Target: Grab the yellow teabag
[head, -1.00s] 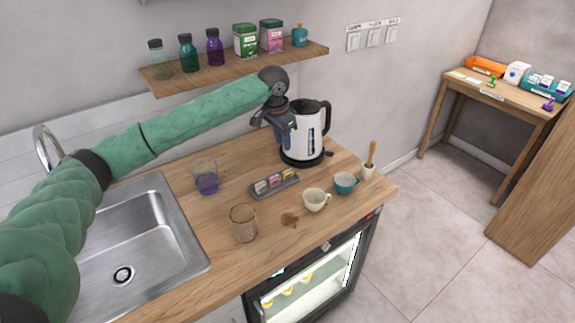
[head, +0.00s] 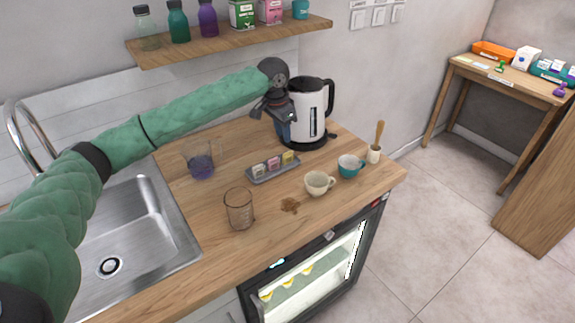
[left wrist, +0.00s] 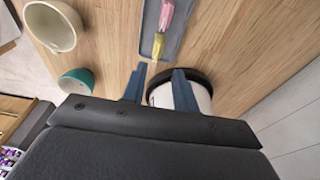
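The yellow teabag (head: 288,157) stands at the right end of a small grey tray (head: 262,177) on the wooden counter. It also shows in the left wrist view (left wrist: 157,45), just ahead of the fingers. A pink teabag (head: 273,163) and a whitish one (head: 259,170) stand beside it in the tray. My left gripper (head: 285,138) is above the counter, just behind the yellow teabag and in front of the kettle. In the left wrist view its two blue fingers (left wrist: 158,76) are apart with nothing held between them. My right gripper is not in view.
A white kettle (head: 307,105) stands close behind my left gripper. A cream cup (head: 318,184), a teal cup (head: 348,167), a glass (head: 239,209) and a jug with purple liquid (head: 201,166) surround the tray. A shelf (head: 235,41) hangs above.

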